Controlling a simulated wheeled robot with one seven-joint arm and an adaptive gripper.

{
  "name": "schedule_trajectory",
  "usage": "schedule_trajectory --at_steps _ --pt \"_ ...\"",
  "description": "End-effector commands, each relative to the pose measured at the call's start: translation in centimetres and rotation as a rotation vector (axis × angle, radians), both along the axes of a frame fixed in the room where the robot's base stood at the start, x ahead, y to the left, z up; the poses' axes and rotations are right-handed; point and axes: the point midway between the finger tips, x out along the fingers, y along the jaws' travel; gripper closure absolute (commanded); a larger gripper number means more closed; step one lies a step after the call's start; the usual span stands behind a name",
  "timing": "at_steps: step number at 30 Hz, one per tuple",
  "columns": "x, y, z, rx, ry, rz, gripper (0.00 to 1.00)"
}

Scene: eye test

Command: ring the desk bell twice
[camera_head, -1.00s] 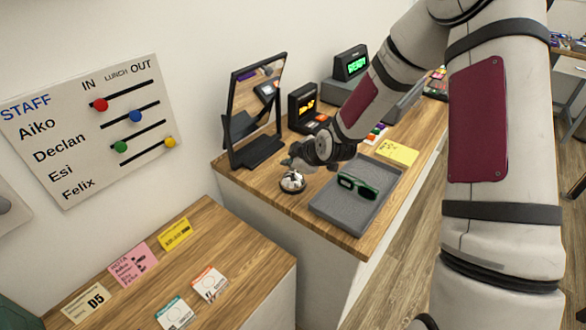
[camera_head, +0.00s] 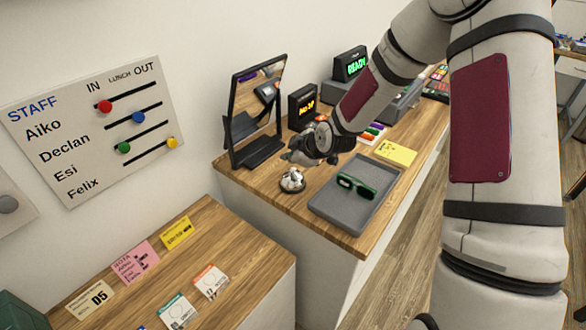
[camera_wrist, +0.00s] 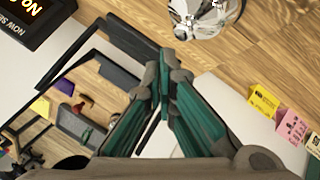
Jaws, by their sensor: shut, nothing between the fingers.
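The silver desk bell (camera_head: 292,181) stands on the wooden counter, between the black-framed mirror and the grey tray. In the wrist view the bell (camera_wrist: 204,14) shows at the top edge, partly cut off. My gripper (camera_head: 295,157) is just above and behind the bell in the head view, with a small gap seeming to lie between them. In the wrist view my gripper (camera_wrist: 165,78) has its green-sided fingers together and empty, and the fingertips are apart from the bell in the picture.
A black-framed mirror (camera_head: 232,140) stands left of the bell. A grey tray (camera_head: 333,205) with green glasses (camera_head: 356,187) lies to the right. Behind are a small display box (camera_head: 302,104) and a yellow notepad (camera_head: 395,152). A lower wooden desk (camera_head: 235,247) with cards is in front.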

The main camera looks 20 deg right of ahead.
Motion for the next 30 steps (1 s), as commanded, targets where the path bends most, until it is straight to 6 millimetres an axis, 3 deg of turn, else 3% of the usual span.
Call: schedule_trajectory --at_steps 14,30 --pt "-0.1 0.0 4.3 0.000 -0.002 -0.001 1.00" --pt "0.0 0.0 4.5 0.000 -0.001 -0.001 1.00"
